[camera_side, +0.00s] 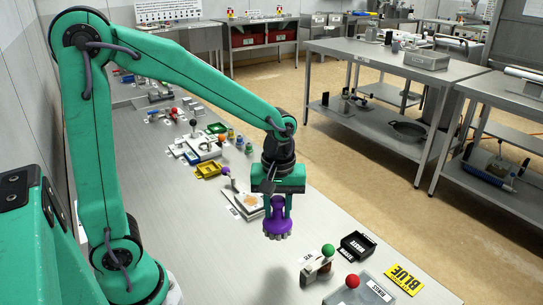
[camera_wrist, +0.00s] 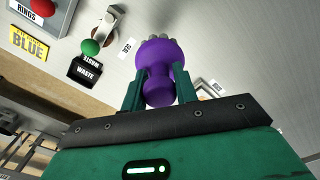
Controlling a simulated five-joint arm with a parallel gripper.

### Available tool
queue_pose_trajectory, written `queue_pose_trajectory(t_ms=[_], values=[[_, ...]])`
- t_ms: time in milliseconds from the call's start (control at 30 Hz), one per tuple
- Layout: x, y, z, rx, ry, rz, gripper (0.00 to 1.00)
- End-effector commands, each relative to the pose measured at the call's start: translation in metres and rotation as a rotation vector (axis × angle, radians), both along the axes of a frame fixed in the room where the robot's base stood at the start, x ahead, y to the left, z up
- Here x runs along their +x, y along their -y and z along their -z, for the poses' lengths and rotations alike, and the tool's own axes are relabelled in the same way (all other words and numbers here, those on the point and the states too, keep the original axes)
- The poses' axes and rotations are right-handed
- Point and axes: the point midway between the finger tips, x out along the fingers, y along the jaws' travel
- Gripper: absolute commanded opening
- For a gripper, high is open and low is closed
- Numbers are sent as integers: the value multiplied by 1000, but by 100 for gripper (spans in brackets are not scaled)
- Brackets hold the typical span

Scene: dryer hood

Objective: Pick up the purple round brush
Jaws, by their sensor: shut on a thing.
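The purple round brush (camera_side: 278,221) hangs below my gripper (camera_side: 278,204) in the side view, bristles pointing down. My gripper's green fingers are shut on its narrower upper part. In the wrist view the purple round brush (camera_wrist: 157,75) sits between the two fingers of my gripper (camera_wrist: 157,90), with its pale bristles at the far end. In the side view the brush appears to be above the grey bench; the exact gap below the bristles cannot be told.
A black waste box (camera_side: 356,246), a green ball lever (camera_side: 328,250), a red ball (camera_side: 351,281) and a yellow BLUE label (camera_side: 404,279) stand to the right. A board (camera_side: 246,203) lies left of the brush. A yellow tray (camera_side: 208,171) is farther back. Bare bench lies at front left.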

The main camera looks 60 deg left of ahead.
Motion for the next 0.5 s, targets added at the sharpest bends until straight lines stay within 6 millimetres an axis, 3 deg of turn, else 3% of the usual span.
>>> queue_pose_trajectory(t_ms=[200,500], values=[[-6,16,-11,0,2,1,5],[-8,20,-13,0,0,-1,5]])
